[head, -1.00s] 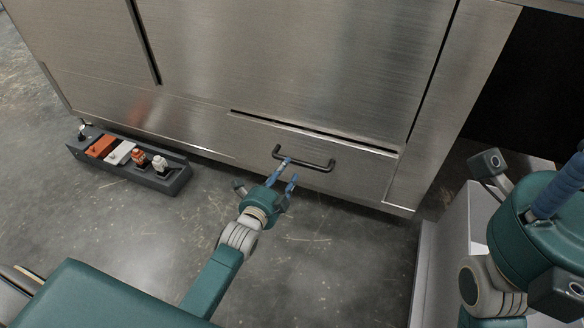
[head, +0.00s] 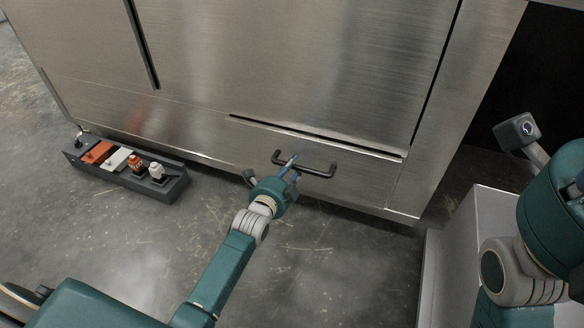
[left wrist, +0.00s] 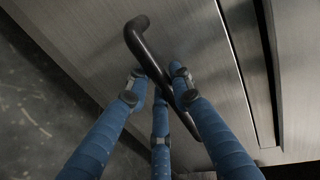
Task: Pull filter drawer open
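The filter drawer (head: 340,172) is a low, wide steel front at the bottom of the large steel cabinet. It looks flush with the cabinet, under a dark slot. Its black bar handle (head: 320,171) also shows in the left wrist view (left wrist: 153,62). My left gripper (head: 294,166) is at the handle's left part. In the left wrist view its blue fingers (left wrist: 158,82) straddle the bar, with a visible gap on the right side; firm contact cannot be seen. My right gripper's teal body (head: 558,210) is at the right edge; its fingers are not clearly visible.
A dark tray (head: 178,187) with orange and white items stands on the floor at the left, by the cabinet's foot. A pale box-like block (head: 480,215) stands at the right. The concrete floor (head: 330,250) before the drawer is clear.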

